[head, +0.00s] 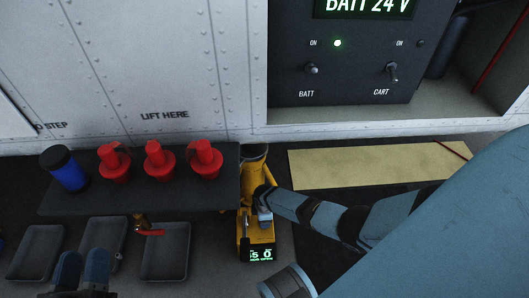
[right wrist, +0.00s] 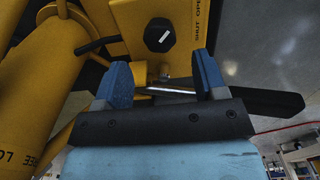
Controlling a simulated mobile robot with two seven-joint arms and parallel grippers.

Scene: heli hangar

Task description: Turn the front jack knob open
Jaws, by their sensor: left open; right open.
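The yellow jack (head: 243,185) stands at the middle of the head view, with a lit green readout at its foot. Its black round knob (right wrist: 159,35) shows in the right wrist view with a slanted white mark, beside the words SHUT and OPEN. My right gripper (right wrist: 161,78) is open. Its blue fingertips are just below the knob in that view, apart from it, with nothing clearly held between them. In the head view the right arm reaches across to the jack, and the knob cannot be made out. My left gripper (head: 82,262) is open at the lower left, away from the jack.
A dark shelf (head: 130,195) left of the jack holds red plugs (head: 160,162) and a blue cylinder (head: 66,171). Grey trays (head: 165,262) and a red-handled brass fitting (head: 142,225) lie before it. A black bar (right wrist: 262,100) and yellow tube (right wrist: 25,80) flank my right gripper.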

